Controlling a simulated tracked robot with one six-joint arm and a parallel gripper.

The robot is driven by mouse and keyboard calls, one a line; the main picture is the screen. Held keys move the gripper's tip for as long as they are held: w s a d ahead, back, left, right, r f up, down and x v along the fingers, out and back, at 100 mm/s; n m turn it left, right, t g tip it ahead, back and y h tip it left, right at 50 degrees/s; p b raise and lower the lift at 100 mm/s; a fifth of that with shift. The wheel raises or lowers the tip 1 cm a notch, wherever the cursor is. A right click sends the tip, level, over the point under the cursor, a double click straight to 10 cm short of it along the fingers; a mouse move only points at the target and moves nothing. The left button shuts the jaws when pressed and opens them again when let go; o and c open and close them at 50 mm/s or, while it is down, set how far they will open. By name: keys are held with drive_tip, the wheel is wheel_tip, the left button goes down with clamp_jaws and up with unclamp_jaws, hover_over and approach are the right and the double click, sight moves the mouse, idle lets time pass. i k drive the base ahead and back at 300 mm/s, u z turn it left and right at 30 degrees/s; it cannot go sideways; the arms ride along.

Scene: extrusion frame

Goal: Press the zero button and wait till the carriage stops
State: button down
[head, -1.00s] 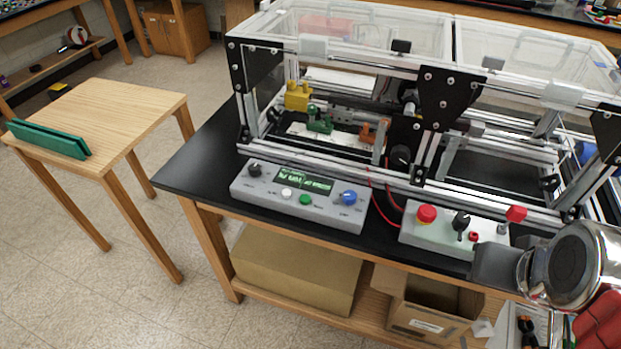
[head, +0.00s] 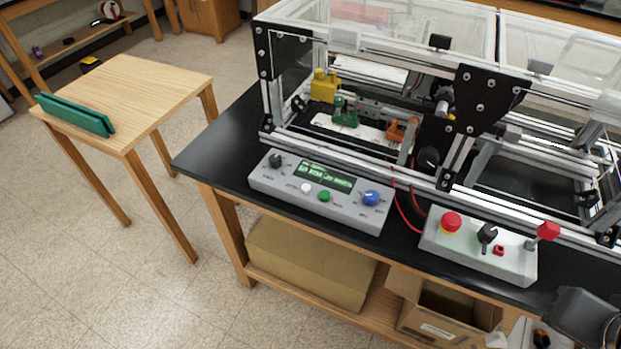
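The grey control box (head: 318,205) lies along the front edge of the black bench. It carries a lit green display (head: 325,175), a white button (head: 306,188), a green button (head: 324,196), a black knob and a blue knob (head: 370,198). Its labels are too small to read, so I cannot tell which button is zero. Inside the extrusion frame (head: 430,172) a black plate assembly (head: 478,100) stands on the rails; I cannot tell whether it is the carriage. A dark grey end part of my arm shows in the bottom right corner, away from the buttons; its fingers are not clear.
A second box (head: 478,250) holds a red mushroom button (head: 451,222), a black selector and a red-topped lever. Yellow (head: 324,87), green (head: 346,113) and orange blocks sit inside the frame. A wooden table (head: 140,90) with a green part stands left. Open floor lies between.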

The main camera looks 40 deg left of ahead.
sight(305, 188)
drive_tip(key=z, duration=0.05)
drive_tip(key=k, duration=1.55)
drive_tip(key=u, duration=1.65)
drive_tip(key=i, duration=1.2)
drive_tip(key=u, duration=0.05)
